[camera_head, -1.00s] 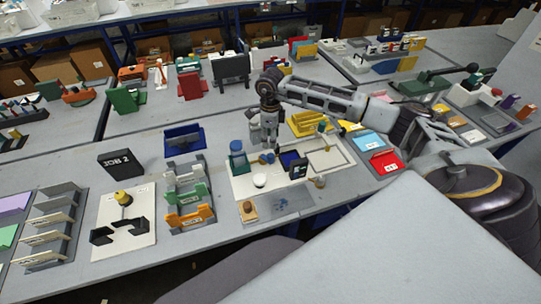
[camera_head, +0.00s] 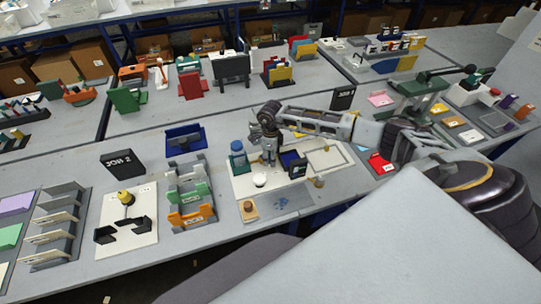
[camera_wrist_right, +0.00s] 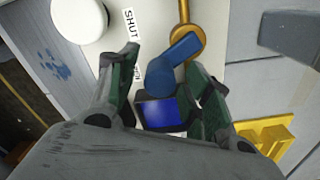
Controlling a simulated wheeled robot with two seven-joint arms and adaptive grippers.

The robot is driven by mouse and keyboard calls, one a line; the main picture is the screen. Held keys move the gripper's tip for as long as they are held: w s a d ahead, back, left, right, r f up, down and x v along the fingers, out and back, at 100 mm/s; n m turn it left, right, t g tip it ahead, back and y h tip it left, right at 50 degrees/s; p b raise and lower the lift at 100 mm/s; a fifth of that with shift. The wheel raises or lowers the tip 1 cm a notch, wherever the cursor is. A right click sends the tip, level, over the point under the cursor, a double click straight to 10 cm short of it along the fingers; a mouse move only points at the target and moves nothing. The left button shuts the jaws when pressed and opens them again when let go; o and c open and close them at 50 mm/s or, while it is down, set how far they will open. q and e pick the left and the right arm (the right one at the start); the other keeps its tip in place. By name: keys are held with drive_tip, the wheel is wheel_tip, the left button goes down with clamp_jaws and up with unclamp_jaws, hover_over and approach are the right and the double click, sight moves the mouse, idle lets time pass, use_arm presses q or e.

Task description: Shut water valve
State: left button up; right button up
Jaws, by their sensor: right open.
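The water valve shows in the right wrist view as a blue lever (camera_wrist_right: 178,58) by a brass ring and pipe (camera_wrist_right: 190,35), on a white board. A label reading SHUT (camera_wrist_right: 131,25) is beside it; a second label is mostly hidden by a finger. My right gripper (camera_wrist_right: 165,75) is open, its green and dark fingers on either side of the blue lever, with a gap visible. A dark blue square (camera_wrist_right: 162,113) shows between the fingers nearer the palm. In the head view my right gripper (camera_head: 269,160) is low over the white board (camera_head: 243,187) and hides the lever. My left gripper is out of view.
A blue-capped bottle (camera_head: 237,155) stands left of the gripper, a white round knob (camera_head: 260,180) in front, and a dark box (camera_head: 297,165) to the right. A yellow rack (camera_wrist_right: 265,138) lies beside the board. An orange and green rack (camera_head: 190,195) stands further left.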

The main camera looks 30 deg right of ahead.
drive_tip(key=c, duration=1)
drive_tip(key=shift+c, duration=0.2)
